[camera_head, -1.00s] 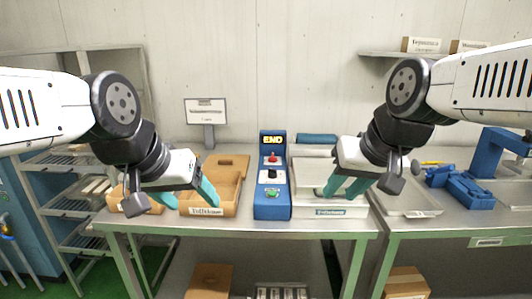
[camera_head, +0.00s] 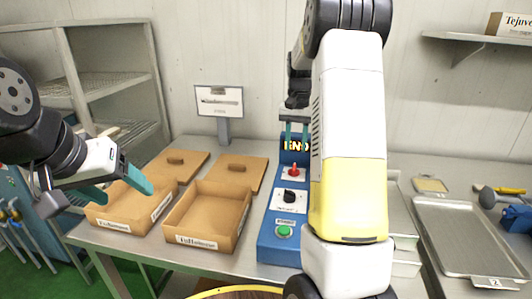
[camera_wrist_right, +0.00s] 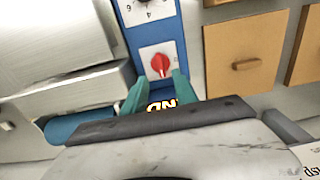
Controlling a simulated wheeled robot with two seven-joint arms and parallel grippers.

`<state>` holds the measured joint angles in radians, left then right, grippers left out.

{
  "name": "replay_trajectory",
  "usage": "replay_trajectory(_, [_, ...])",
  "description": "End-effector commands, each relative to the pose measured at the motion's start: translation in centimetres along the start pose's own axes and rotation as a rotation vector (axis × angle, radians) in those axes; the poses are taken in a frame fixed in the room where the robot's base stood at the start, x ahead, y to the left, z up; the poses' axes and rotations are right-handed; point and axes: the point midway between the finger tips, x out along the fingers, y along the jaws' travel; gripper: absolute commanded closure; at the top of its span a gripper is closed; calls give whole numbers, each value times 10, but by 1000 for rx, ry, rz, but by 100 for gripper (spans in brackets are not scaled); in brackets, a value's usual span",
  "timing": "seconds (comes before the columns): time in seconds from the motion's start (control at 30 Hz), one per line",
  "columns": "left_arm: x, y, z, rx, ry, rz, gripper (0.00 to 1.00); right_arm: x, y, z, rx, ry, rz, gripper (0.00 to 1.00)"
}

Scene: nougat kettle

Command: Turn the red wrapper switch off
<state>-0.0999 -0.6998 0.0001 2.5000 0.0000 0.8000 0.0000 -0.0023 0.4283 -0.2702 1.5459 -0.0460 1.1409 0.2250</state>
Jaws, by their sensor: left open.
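The red switch (camera_head: 294,171) is a small red knob on a white plate on the blue control box (camera_head: 272,235). It also shows in the right wrist view (camera_wrist_right: 160,64), just beyond my fingertips. My right gripper (camera_head: 294,135) is open, its teal fingers pointing down over the far end of the control box near the lit "END" display (camera_head: 296,146). In the right wrist view the fingers (camera_wrist_right: 158,84) are spread, with the red knob ahead of the gap, not gripped. My left gripper (camera_head: 128,196) is open and empty above the left cardboard box.
A black knob (camera_head: 290,196) and a green button (camera_head: 284,231) sit nearer on the control box. Cardboard boxes (camera_head: 207,215) stand left of it, with lids (camera_head: 242,171) behind. A sign (camera_head: 219,101) stands behind. A metal tray (camera_head: 470,236) lies to the right.

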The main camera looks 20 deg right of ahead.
Motion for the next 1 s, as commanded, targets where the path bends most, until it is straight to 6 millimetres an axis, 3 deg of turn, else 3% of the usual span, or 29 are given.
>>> replay_trajectory(0.5, [0, 0, 0, 0, 0, 0, 31, 69, 1, -1, 1, -5, 4, 66])
replay_trajectory(0.9, [0, 0, 0, 0, 0, 0, 31, 79, 0, -1, 1, -2, 3, 66])
replay_trajectory(1.0, [0, 0, 0, 0, 0, 0, 31, 79, 0, -1, 1, -2, 3, 84])
